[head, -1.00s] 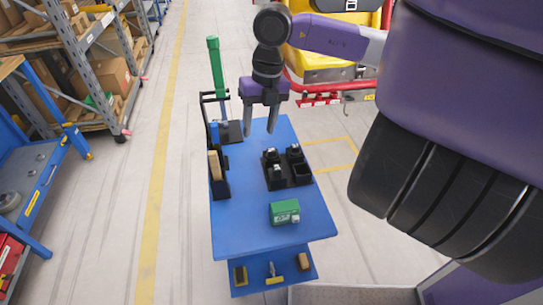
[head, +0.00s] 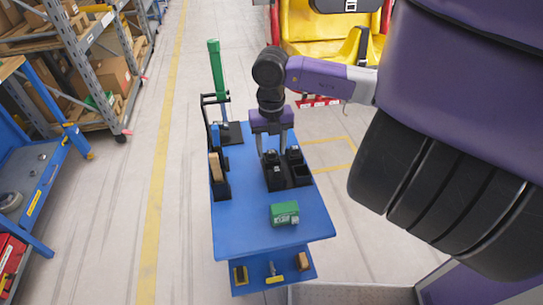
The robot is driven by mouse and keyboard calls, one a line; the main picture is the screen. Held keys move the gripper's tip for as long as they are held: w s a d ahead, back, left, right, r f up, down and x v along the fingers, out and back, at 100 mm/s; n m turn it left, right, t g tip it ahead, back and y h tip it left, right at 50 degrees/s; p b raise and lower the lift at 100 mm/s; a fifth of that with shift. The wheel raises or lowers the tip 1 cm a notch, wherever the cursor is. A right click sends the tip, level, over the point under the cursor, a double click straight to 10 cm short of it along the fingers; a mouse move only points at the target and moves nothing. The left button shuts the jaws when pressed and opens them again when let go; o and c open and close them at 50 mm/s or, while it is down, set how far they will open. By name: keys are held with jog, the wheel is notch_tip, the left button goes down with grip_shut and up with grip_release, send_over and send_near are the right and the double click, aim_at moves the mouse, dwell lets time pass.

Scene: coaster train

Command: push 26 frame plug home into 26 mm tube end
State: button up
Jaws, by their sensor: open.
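A black compartment tray (head: 301,181) stands on the blue cart. Small dark plugs with pale tops sit in it, one at the front left (head: 275,171) and one at the back right (head: 293,154). I cannot tell which one is the 26 frame plug. My gripper (head: 273,154) points down over the back of the tray, fingers apart. Its fingertips are close to the plug at the back left, which they partly hide; I cannot tell whether they touch it. The front right compartment looks empty. I cannot make out the 26 mm tube end.
The blue cart top (head: 245,225) is clear at the front left. A green box (head: 284,212) lies near its front right. A black holder (head: 220,185) and a green upright post (head: 216,80) stand along the left. A yellow coaster seat (head: 310,35) is behind; shelving (head: 95,75) is left.

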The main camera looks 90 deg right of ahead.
aim_at(271, 151)
grip_shut()
dwell(0.3)
notch_tip(271, 151, up, 20)
jog(key=b, duration=0.1)
jog(key=shift+b, duration=0.35)
dwell(0.3)
